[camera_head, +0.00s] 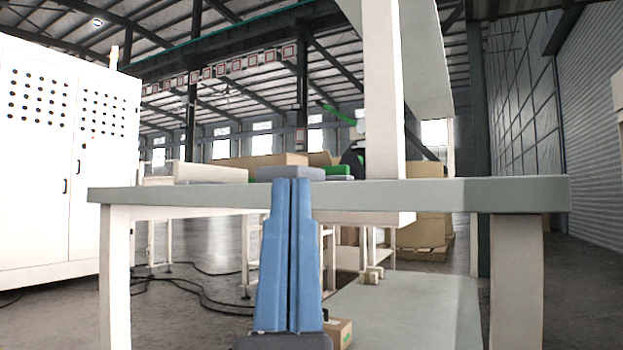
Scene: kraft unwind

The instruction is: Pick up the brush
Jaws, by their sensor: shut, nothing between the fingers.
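My gripper (292,183) stands in the lower middle of the view, its two long blue fingers pointing up and pressed together, with nothing between them. Its tips overlap the front edge of a grey-topped table (440,192) in the picture; I cannot tell the distance between them. No brush can be made out for certain. On the table, a flat grey object (290,173) shows just above the fingertips. A green item (335,170) lies right of it, partly hidden. A thin green curved piece (328,107) rises behind a white thing.
A pale box (210,173) lies on the table's left part. A white post (383,90) rises from the table. A lower grey shelf (400,310) and cardboard boxes (425,230) are beneath and behind. A white cabinet (65,160) stands left. Black cables (195,290) cross the floor.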

